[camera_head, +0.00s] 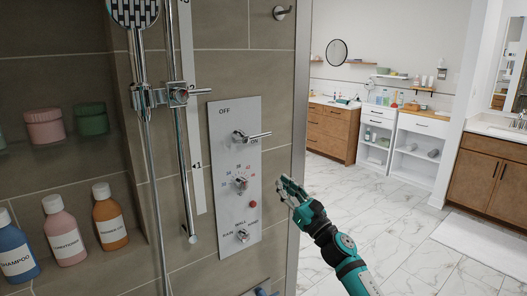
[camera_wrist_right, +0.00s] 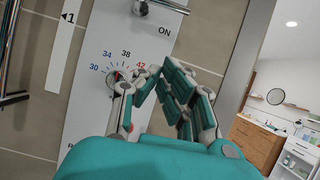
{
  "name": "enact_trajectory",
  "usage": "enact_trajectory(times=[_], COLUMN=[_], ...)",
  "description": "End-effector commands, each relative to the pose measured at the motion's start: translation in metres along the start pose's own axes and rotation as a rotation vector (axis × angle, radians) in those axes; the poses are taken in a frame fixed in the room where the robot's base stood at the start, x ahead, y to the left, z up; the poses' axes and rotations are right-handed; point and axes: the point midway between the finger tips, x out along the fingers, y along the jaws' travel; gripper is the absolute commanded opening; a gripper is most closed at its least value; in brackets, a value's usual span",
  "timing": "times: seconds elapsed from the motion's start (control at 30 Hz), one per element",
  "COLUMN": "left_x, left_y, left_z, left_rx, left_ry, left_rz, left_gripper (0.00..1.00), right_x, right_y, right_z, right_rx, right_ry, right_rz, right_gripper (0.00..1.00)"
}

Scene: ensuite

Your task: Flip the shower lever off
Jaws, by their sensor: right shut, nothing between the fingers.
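The shower lever (camera_head: 256,136) is a chrome handle on a grey control panel (camera_head: 222,128). Its handle points right, just above the ON label; the OFF label is higher and to the left. In the right wrist view only part of the lever (camera_wrist_right: 168,5) shows at the top edge. My right gripper (camera_head: 287,188) is shut and empty. It is below and to the right of the lever, apart from it. In the right wrist view its fingertips (camera_wrist_right: 163,78) are beside the temperature dial (camera_wrist_right: 117,82). My left gripper is not in view.
Below the lever are the temperature dial, a red button (camera_head: 253,205) and a lower selector knob (camera_head: 242,236). A shower rail (camera_head: 184,150) with a hand shower (camera_head: 134,12) stands left of the panel. Bottles (camera_head: 63,232) line a niche. A wall edge (camera_head: 298,130) is close right.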

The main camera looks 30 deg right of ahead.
Motion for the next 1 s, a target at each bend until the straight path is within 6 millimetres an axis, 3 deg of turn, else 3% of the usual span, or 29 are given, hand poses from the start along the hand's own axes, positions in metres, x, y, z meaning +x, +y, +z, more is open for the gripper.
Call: enact_trajectory(times=[0.27, 0.7, 0.8, 1.0], left_x=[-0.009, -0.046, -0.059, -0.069], left_y=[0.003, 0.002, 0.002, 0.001], left_z=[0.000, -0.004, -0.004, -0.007], left_rx=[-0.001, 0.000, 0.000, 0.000], left_ry=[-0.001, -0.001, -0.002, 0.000], left_rz=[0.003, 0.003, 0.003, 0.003], left_gripper=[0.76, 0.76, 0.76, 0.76], right_x=[0.018, 0.107, 0.108, 0.110], right_y=[-0.001, -0.001, -0.001, -0.001], right_z=[0.002, 0.008, 0.024, 0.036], right_rx=[0.005, 0.004, 0.003, 0.004], right_ry=[-0.001, 0.000, 0.002, 0.003], right_rz=[-0.002, -0.001, 0.000, -0.001], right_gripper=[0.00, 0.00, 0.00, 0.00])
